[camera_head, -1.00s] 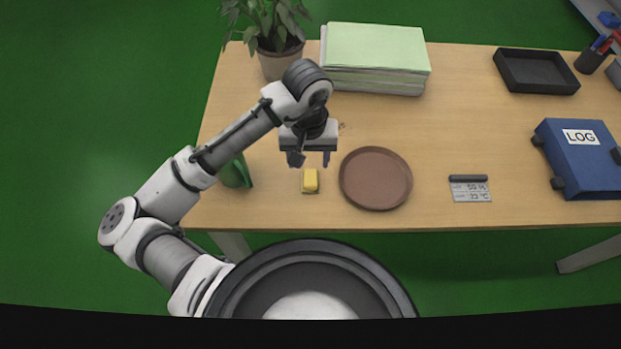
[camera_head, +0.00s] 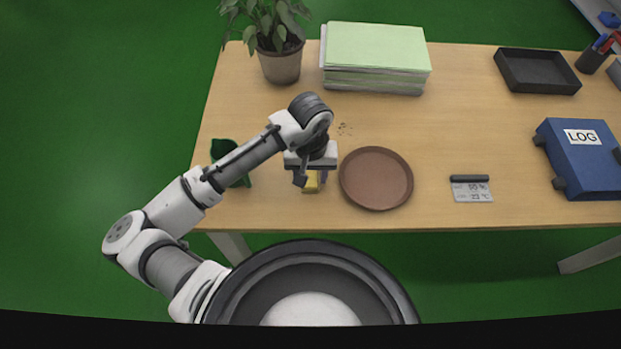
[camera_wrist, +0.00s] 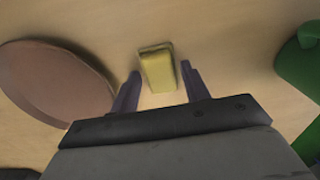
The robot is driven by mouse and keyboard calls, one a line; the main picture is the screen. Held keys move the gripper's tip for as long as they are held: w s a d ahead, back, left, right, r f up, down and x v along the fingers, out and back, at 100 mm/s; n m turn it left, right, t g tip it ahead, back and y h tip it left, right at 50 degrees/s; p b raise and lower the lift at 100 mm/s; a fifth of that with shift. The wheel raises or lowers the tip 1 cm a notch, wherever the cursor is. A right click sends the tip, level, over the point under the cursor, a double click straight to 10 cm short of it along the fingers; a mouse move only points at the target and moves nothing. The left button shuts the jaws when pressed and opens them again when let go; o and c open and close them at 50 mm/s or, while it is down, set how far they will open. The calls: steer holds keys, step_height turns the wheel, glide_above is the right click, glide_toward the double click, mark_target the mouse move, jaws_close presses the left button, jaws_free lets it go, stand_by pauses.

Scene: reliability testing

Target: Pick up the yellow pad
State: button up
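The yellow pad (camera_head: 311,184) is a small block lying on the wooden table, left of the brown round plate (camera_head: 376,178). My gripper (camera_head: 314,182) is over the pad in the head view and hides part of it. In the wrist view the pad (camera_wrist: 158,69) lies between and just beyond the two spread fingertips of my gripper (camera_wrist: 161,75). There is clear space on both sides of the pad, so the fingers do not grip it. The exact height of the fingertips above the table is hard to tell.
The plate is close to the gripper's right in the head view. A green object (camera_head: 229,160) is partly behind my arm on the left. A potted plant (camera_head: 281,66) and paper stack (camera_head: 374,60) stand at the back. A small display card (camera_head: 471,189) lies right of the plate.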

steer(key=c, duration=0.8)
steer(key=shift+o, duration=0.2)
step_height(320, 180, up, 10)
steer(key=p, duration=0.1)
steer(key=o, duration=0.4)
steer(key=c, duration=0.3)
